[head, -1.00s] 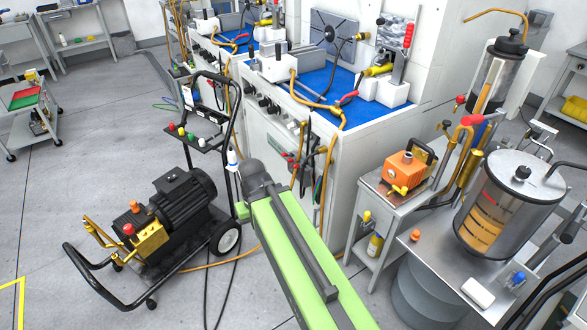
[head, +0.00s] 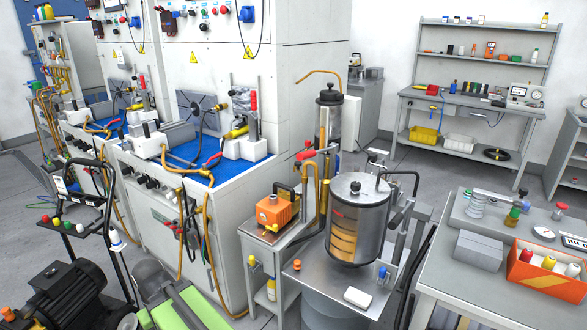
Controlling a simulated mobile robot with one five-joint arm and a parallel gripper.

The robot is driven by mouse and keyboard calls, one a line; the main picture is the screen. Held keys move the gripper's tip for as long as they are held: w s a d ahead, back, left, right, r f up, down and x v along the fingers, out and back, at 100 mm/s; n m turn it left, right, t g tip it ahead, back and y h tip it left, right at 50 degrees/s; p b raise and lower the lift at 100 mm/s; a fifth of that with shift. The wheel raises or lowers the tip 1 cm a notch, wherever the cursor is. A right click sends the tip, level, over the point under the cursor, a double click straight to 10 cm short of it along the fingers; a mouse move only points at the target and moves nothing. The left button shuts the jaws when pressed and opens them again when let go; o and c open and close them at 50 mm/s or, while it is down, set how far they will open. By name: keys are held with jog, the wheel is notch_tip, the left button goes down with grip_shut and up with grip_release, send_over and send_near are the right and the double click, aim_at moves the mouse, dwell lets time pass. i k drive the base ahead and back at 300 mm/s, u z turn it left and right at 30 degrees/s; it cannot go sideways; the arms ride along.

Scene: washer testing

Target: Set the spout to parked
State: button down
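A thin brass-coloured spout (head: 318,74) with a downturned left end stands out to the left above a dark-capped clear cylinder (head: 328,118), right of the white test bench. I cannot see clearly where it joins the cylinder or stand. It points left over open space near the bench's side wall. My green and grey arm shows at the bottom left, well apart from the spout. My gripper's fingers cannot be made out.
A steel tank (head: 359,189) with a black knob and an orange pump (head: 274,211) stand in front of the cylinder. A black motor cart (head: 62,295) is at the lower left. A grey table (head: 440,270) is at the right. Floor shows behind the tank.

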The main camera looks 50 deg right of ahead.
aim_at(297, 164)
jog(key=u, duration=0.2)
jog(key=i, duration=1.45)
